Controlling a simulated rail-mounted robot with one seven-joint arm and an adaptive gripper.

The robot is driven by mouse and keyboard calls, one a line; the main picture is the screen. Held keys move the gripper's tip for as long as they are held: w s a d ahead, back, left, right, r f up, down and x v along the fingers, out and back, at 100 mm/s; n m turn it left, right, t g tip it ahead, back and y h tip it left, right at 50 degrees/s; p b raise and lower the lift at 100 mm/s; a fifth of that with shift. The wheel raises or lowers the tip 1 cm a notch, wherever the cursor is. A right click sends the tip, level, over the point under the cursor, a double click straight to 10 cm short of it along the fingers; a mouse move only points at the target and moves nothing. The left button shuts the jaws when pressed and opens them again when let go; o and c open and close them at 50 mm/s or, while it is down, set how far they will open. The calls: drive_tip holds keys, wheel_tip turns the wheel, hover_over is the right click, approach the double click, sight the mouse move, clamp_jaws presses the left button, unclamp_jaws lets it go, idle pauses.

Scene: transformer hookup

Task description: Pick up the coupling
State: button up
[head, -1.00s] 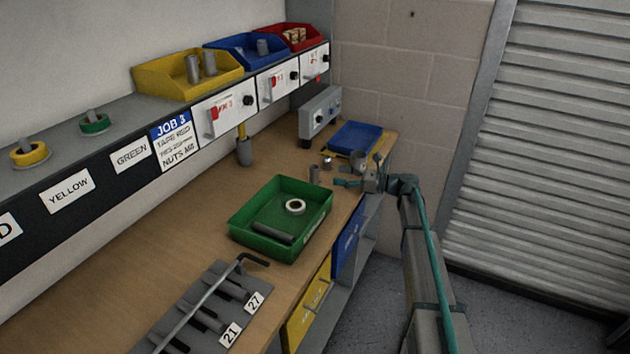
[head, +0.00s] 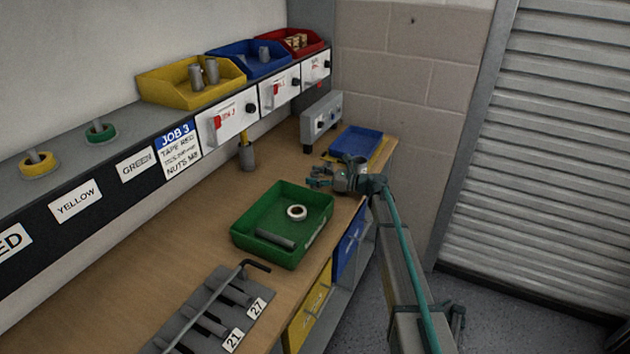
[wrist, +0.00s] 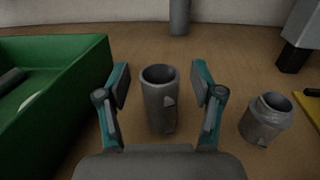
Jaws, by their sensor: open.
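A grey hollow cylinder, which looks like the coupling (wrist: 160,100), stands upright on the bench in the wrist view. It has an open top and a small raised lug on its side. My gripper (wrist: 160,80) is open, with one finger on each side of the cylinder and gaps showing between. In the head view my gripper (head: 318,177) is low over the bench, beyond the green tray, and largely hides the cylinder. A second, shorter grey hollow part with a narrower neck (wrist: 265,120) stands to the right, outside the fingers.
The green tray (head: 318,222) holds a white ring and a dark cylinder; its wall (wrist: 85,100) is close left of my gripper. A grey box (head: 321,117) and a blue tray (head: 356,141) are farther back. A grey upright cylinder (wrist: 179,15) stands ahead at the rear.

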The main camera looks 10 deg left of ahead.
clamp_jaws()
idle(0.4)
